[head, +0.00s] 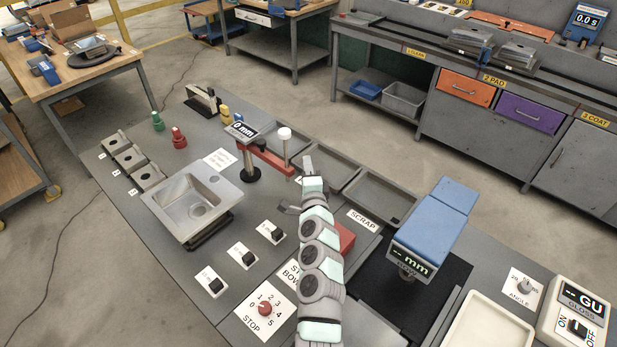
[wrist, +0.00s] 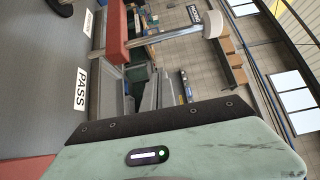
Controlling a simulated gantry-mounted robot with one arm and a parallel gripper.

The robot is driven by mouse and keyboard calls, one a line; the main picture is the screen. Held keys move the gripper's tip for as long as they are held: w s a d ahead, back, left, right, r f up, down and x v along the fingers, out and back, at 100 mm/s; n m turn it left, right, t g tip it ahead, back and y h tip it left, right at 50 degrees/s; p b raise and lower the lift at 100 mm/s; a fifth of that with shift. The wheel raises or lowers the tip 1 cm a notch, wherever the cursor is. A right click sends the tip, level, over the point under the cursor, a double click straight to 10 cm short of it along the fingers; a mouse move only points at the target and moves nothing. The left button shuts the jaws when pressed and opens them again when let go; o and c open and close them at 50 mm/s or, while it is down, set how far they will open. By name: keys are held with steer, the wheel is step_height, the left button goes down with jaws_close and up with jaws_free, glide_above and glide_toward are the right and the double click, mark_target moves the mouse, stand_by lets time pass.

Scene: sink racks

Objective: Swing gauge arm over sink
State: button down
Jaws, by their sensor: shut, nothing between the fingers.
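The gauge has a post (head: 248,165) on a black round base, with a display reading 0 mm on top. Its red arm (head: 270,160) points right, away from the sink, and carries an upright rod with a white knob (head: 285,133). The red arm (wrist: 117,35) and white knob (wrist: 213,24) also show in the wrist view. The steel sink (head: 172,201) stands left of the gauge post on a dark support. My gripper (head: 308,163) is shut and empty, just right of the rod and apparently apart from it. Its fingertips are not clear in the wrist view.
Grey trays (head: 373,193) lie behind and right of my gripper. A red block (head: 346,238) sits beside my arm. A blue-topped gauge (head: 436,222) stands at right. Switches (head: 242,255) line the front, with green and red pieces (head: 179,138) behind the sink.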

steer(key=shift+w+a+p, duration=0.15)
steer(key=shift+w+a, duration=0.2)
steer(key=shift+a, duration=0.3)
steer(key=shift+w+a+p, duration=0.15)
steer(key=shift+w+a, duration=0.15)
steer(key=shift+a, duration=0.35)
steer(key=shift+w+a+p, duration=0.15)
steer(key=shift+w+a, duration=0.2)
steer(key=shift+a, duration=0.3)
steer(key=shift+r+p, duration=0.1)
steer(key=shift+p, duration=0.45)
